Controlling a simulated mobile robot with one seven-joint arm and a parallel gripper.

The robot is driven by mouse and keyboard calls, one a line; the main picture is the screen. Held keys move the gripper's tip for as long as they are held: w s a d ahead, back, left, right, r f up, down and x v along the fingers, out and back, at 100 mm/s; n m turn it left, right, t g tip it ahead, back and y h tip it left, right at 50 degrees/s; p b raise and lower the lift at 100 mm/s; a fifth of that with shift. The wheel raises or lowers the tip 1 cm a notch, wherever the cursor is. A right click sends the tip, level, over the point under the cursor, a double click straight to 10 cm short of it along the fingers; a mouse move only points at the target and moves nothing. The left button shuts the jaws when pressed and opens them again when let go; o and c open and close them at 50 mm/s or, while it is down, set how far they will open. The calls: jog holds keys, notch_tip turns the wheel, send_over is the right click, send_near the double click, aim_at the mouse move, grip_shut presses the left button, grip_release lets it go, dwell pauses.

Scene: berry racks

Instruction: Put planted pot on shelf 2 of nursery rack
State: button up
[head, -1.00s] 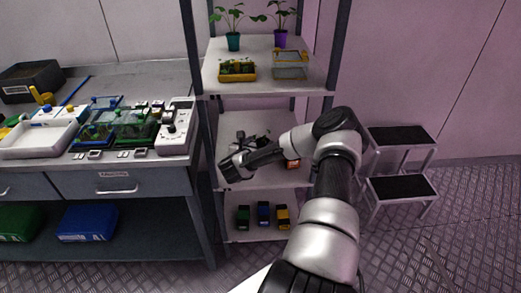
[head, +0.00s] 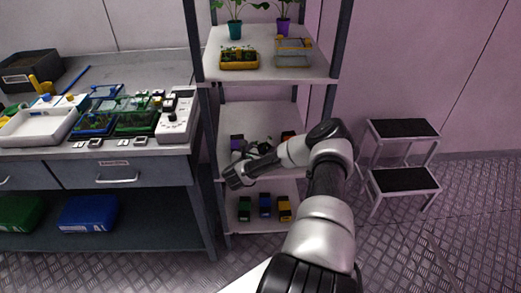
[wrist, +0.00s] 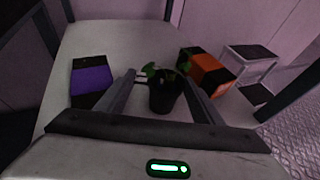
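A small dark pot with a green plant (wrist: 165,97) stands upright in the wrist view, apparently on a pale rack shelf (wrist: 105,42). My gripper (wrist: 159,78) has one finger on each side of the pot, with a visible gap at the left finger, and looks open. In the head view my gripper (head: 262,148) is over the middle shelf (head: 262,114) of the nursery rack, and the pot is hard to make out among the dark fingers. The pot's base contact is not clear.
A purple-and-black box (wrist: 91,78) lies left of the pot and an orange-and-black box (wrist: 208,72) right of it. The top shelf (head: 223,83) holds two potted plants, a yellow tray (head: 239,60) and a clear box. A step stool (head: 403,130) stands right of the rack.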

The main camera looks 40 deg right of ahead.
jog(key=o, duration=0.3)
jog(key=shift+o, duration=0.2)
jog(key=shift+r, duration=0.15)
jog(key=shift+s+a+r+p, duration=0.1)
jog(key=shift+a+r+p, duration=0.1)
jog(key=shift+p, duration=0.1)
jog(key=p+v, duration=0.1)
jog(key=v, duration=1)
jog(key=shift+s+a+p, duration=0.2)
jog(key=shift+p, duration=0.15)
